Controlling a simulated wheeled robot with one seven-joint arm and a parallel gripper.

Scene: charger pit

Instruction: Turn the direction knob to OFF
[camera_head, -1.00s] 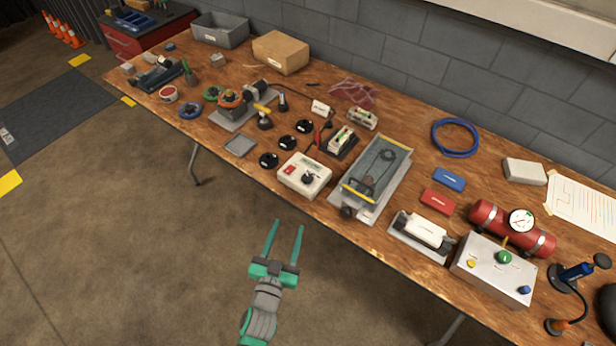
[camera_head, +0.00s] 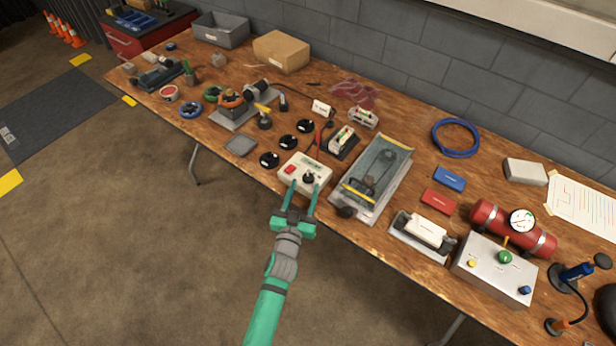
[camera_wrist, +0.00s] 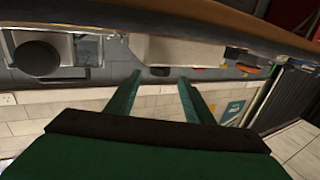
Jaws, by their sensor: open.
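A white control box (camera_head: 318,164) stands near the front edge of the table. It carries a black knob (camera_head: 308,177) and a red switch (camera_head: 290,169); the marks around the knob are too small to read, so I cannot tell its setting. My gripper (camera_head: 303,187) is open and empty, at the front of the box. In the head view its green fingertips appear to either side of the knob; I cannot tell whether they touch anything. In the wrist view, both fingers of my gripper (camera_wrist: 160,76) are apart with nothing between them; the knob is not clear there.
Right of the box is a grey tray (camera_head: 398,186) with a yellow handle bar. Several black round pieces (camera_head: 269,160) lie to its left. A steel box (camera_head: 490,279) with coloured knobs stands at the right. The floor before the table is free.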

